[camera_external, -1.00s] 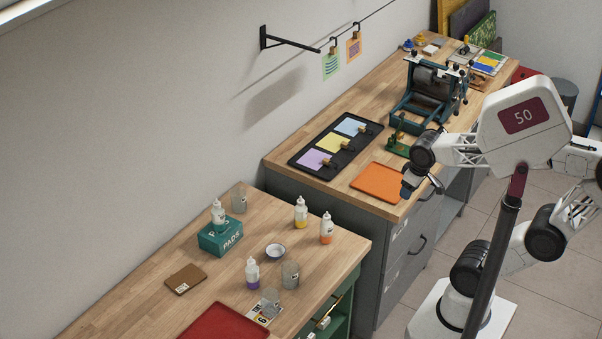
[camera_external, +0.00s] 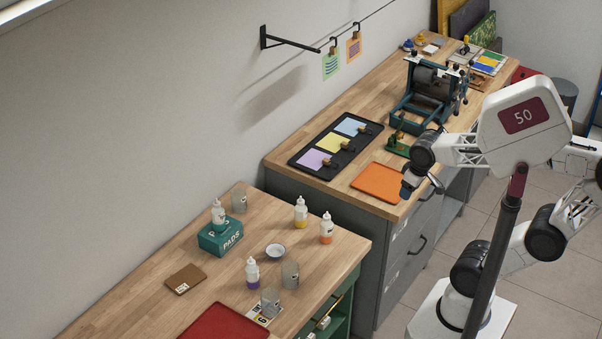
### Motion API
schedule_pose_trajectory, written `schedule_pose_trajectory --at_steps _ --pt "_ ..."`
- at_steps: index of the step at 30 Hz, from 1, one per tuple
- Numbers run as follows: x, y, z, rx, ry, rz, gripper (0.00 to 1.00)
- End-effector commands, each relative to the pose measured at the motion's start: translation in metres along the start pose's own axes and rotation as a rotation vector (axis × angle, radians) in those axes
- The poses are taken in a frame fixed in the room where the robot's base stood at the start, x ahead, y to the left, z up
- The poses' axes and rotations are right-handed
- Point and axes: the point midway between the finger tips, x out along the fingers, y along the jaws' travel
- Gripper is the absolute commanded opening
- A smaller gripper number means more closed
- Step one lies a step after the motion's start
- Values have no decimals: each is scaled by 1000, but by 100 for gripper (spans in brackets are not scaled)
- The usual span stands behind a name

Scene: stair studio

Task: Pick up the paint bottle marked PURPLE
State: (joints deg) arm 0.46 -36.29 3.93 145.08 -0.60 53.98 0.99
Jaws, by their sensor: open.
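A white bottle with purple paint in its lower part (camera_external: 253,272) stands upright on the lower, nearer wooden counter; its lettering is too small to read. A yellow paint bottle (camera_external: 301,213) and an orange paint bottle (camera_external: 326,229) stand further back on the same counter. A bottle with teal paint (camera_external: 218,216) stands at the teal PADS box. My gripper (camera_external: 422,187) is open and empty, over the right edge of the higher counter by the orange tray, well apart from the purple bottle.
A clear cup (camera_external: 290,274) stands close to the right of the purple bottle, another cup (camera_external: 270,301) in front. A white bowl (camera_external: 275,251) is behind it. A red tray (camera_external: 222,325) lies at the front. The orange tray (camera_external: 379,184) is on the higher counter.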

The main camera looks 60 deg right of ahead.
Motion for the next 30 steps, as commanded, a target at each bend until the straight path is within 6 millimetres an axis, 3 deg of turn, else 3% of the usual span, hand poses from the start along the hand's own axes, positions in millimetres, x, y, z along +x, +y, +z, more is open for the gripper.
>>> schedule_pose_trajectory --at_steps 8,14,23,30 --pt "2 1 -7 -6 12 10 59" --pt "10 2 -38 -37 78 51 59" --pt "33 -9 -128 -154 279 122 59" --pt "55 -40 -201 -291 455 116 59"
